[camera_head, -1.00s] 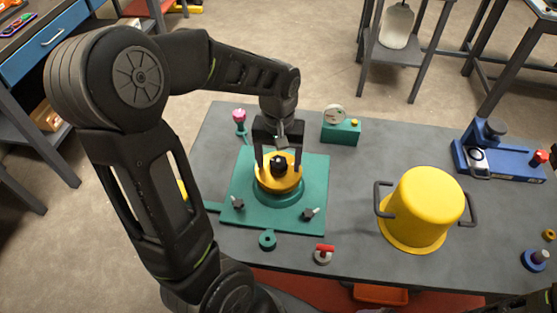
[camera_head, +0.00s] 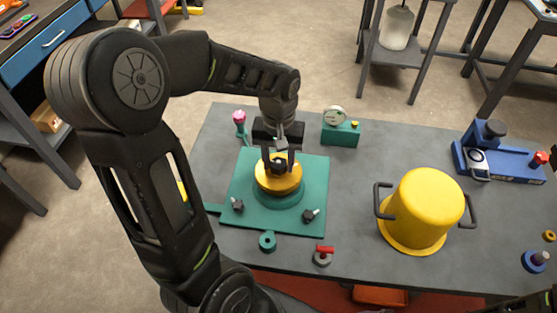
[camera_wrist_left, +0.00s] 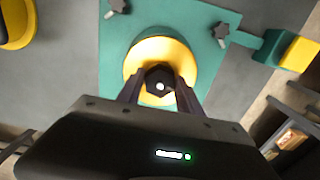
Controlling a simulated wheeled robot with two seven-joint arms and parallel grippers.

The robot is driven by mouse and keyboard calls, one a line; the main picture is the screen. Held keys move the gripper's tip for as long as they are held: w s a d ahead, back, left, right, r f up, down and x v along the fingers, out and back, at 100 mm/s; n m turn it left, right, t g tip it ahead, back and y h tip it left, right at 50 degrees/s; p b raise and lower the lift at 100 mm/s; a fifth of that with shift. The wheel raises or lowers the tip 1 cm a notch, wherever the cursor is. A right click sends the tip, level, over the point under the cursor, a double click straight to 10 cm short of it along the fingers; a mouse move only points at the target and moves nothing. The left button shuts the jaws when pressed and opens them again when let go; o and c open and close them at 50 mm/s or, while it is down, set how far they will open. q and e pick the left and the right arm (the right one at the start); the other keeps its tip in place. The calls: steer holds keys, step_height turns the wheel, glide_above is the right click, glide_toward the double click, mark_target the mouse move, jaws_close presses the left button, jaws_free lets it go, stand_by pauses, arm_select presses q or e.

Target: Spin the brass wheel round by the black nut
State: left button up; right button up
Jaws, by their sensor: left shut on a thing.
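The brass wheel (camera_head: 279,184) sits on a round green base on the green plate (camera_head: 243,163). It also shows in the left wrist view (camera_wrist_left: 134,66). The black nut (camera_wrist_left: 160,80) stands at the wheel's centre, and in the head view (camera_head: 279,168) the fingers partly hide it. My left gripper (camera_head: 279,163) points down over the wheel and is shut on the nut, one finger on each side, as the left wrist view also shows (camera_wrist_left: 160,88). My right gripper is not in view; only a dark part shows at the lower right edge.
A yellow pot (camera_head: 424,212) with two dark handles stands right of the plate. A green gauge block (camera_head: 341,133) and a pink-topped piece (camera_head: 239,117) stand behind. Black clamp knobs (camera_head: 309,215) sit on the plate's front corners. A red-handled piece (camera_head: 323,256) lies near the front edge.

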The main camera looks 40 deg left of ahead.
arm_select(q)
steer(key=m+p, duration=0.1)
steer(key=m, duration=0.5)
steer(key=shift+m, duration=0.4)
steer(key=m, duration=0.5)
steer(key=shift+p, duration=0.4)
steer(key=m, duration=0.3)
steer(key=o, duration=1.3)
